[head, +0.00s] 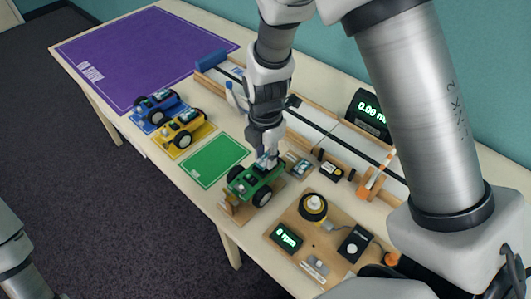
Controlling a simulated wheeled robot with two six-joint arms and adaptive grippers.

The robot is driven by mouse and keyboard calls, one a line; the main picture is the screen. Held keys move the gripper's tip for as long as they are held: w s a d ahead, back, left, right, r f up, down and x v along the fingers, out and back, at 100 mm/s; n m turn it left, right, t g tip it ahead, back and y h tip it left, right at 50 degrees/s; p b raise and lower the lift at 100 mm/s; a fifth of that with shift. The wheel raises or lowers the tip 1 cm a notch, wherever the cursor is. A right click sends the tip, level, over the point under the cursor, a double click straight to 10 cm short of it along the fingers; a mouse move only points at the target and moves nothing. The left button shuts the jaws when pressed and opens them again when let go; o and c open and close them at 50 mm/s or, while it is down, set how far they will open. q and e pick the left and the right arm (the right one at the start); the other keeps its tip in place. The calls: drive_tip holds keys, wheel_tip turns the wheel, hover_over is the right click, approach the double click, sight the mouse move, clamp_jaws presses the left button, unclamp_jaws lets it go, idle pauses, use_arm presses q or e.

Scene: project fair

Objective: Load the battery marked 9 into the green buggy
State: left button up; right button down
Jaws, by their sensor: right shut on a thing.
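The green buggy (255,184) with black wheels stands near the table's front edge, on or against a wooden stand (236,208). My right gripper (267,156) points down directly over the buggy's top and is shut on a small pale-blue thing, apparently a battery (265,162). Its marking cannot be read, and whether it touches the buggy's bay is hidden by the fingers. Another small battery-like block (299,166) lies just right of the gripper. My left gripper is out of view; only part of my left arm shows at the lower left.
A blue buggy (157,105) and a yellow buggy (183,130) stand on coloured mats to the left. The green mat (213,161) is empty. A wooden test board with an rpm display (286,238) is at the front right. A long wooden track (313,118) runs behind.

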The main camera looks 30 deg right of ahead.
drive_tip(key=shift+f, duration=0.7)
idle(2.1)
drive_tip(key=shift+c, duration=2.2)
unclamp_jaws()
wheel_tip(320, 180, up, 6)
drive_tip(key=p, duration=0.4)
drive_tip(key=shift+p, duration=0.4)
